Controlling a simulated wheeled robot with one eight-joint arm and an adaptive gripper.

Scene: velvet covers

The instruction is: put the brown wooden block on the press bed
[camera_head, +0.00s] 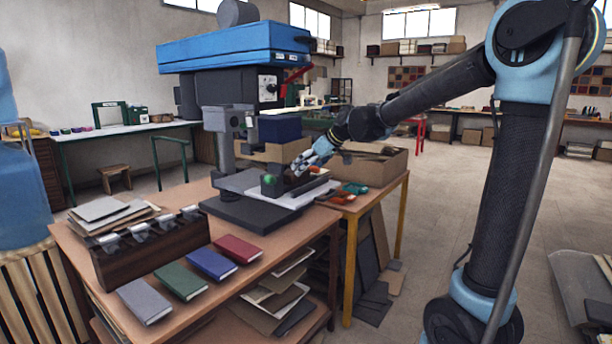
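The press (235,60) has a blue top and stands on the brown table. Its bed, a pale grey plate (300,200), lies above a dark base (250,217). My gripper (301,165) reaches in from the right, low over the right side of the bed. Its fingers are small and partly hidden, so I cannot tell whether they are open or hold something. I cannot pick out the brown wooden block for certain. A dark box with a green button (269,180) is at the bed's front, left of the gripper.
A dark brown rack with metal tools (150,250) stands on the table (258,262) at the left. Grey, green, blue and red books (237,249) lie before it. A cardboard box (372,168) and orange-handled tools (336,197) are on the side table at the right.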

